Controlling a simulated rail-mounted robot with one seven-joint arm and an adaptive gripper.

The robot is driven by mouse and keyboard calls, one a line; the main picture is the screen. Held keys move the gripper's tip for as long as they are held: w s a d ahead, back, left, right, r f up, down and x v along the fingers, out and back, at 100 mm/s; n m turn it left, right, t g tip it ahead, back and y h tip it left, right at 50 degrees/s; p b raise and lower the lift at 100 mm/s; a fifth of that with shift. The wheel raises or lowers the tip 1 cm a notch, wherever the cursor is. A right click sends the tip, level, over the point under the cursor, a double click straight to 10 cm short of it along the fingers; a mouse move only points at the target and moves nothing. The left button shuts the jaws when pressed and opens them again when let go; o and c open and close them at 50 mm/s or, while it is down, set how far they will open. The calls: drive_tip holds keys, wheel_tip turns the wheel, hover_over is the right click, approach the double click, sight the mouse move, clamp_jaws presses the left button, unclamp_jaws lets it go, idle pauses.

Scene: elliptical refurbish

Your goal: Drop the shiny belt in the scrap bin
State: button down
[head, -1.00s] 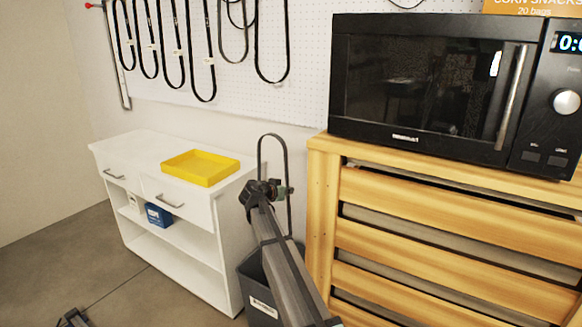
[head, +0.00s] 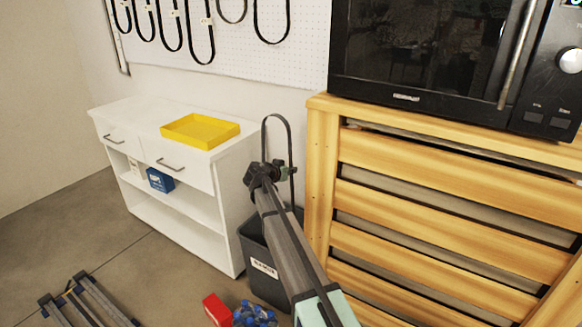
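A dark belt loop (head: 287,127) stands upright at my gripper (head: 268,172), between the white cabinet and the wooden crate. My gripper appears shut on the belt's side, though the fingers are small and dark here. I cannot tell from this view whether the belt is shiny. The dark grey scrap bin (head: 262,266), with a white label on its front, stands on the floor below the gripper. My arm covers part of its opening, so its inside is hidden. The gripper and belt appear above the bin's rim.
A white cabinet (head: 226,200) with a yellow tray (head: 200,131) stands left of the bin. A slatted wooden crate (head: 440,215) bearing a black microwave (head: 430,60) is close on the right. Belts hang on the pegboard (head: 300,50). A red box (head: 217,310) and blue bottles (head: 255,315) are on the floor.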

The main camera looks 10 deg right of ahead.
wheel_tip(320, 180, down, 2)
drive_tip(key=shift+f, duration=0.15)
wheel_tip(320, 180, down, 20)
drive_tip(key=b, duration=1.7)
idle(0.3)
drive_tip(key=c, duration=1.2)
unclamp_jaws()
drive_tip(key=shift+c, duration=0.2)
drive_tip(key=shift+r+p, duration=0.3)
drive_tip(key=shift+p, duration=0.55)
drive_tip(key=g+y+p, duration=0.1)
drive_tip(key=p, duration=0.1)
drive_tip(key=r+g+p, duration=0.1)
drive_tip(key=p, duration=0.2)
drive_tip(key=s+a+g+y+p, duration=0.1)
drive_tip(key=p, duration=0.2)
drive_tip(key=shift+r+y, duration=0.25)
drive_tip(key=shift+y, duration=0.05)
drive_tip(key=shift+s+a+f+p, duration=0.1)
drive_tip(key=shift+s+p, duration=0.05)
drive_tip(key=shift+p, duration=0.2)
